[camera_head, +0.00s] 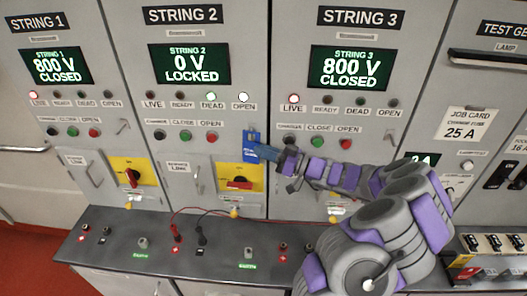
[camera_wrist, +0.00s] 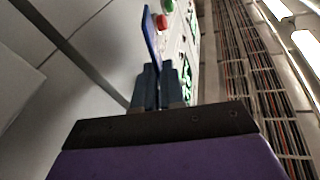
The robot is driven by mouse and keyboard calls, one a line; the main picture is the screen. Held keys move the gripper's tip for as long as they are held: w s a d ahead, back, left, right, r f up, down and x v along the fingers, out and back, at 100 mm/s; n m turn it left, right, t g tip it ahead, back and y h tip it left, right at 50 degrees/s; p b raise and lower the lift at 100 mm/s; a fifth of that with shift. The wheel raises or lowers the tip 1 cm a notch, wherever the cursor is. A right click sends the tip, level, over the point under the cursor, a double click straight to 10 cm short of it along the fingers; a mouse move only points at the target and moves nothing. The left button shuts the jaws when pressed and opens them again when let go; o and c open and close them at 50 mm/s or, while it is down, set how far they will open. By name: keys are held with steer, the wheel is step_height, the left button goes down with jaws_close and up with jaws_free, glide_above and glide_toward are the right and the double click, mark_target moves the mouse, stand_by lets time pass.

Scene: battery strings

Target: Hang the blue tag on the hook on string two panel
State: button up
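The blue tag (camera_head: 251,136) is upright in front of the right side of the string two panel, below and right of the OPEN lamp. My gripper (camera_head: 265,152) is at its lower edge. In the wrist view, the tag (camera_wrist: 150,34) rises edge-on from between my gripper's two fingers (camera_wrist: 154,85), which are closed on it. The string two hook cannot be made out; the tag covers the area where it would be. I cannot tell whether the tag touches the hook or the panel.
The string two screen (camera_head: 189,64) reads 0 V LOCKED. Below the tag is a yellow plate with a red switch (camera_head: 239,183). A similar bare hook (camera_head: 122,127) shows on string one.

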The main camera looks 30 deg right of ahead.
steer(key=o, duration=0.4)
steer(key=shift+a, duration=0.2)
steer(key=b+v, duration=0.1)
steer(key=v, duration=1.6)
steer(key=shift+d, duration=0.25)
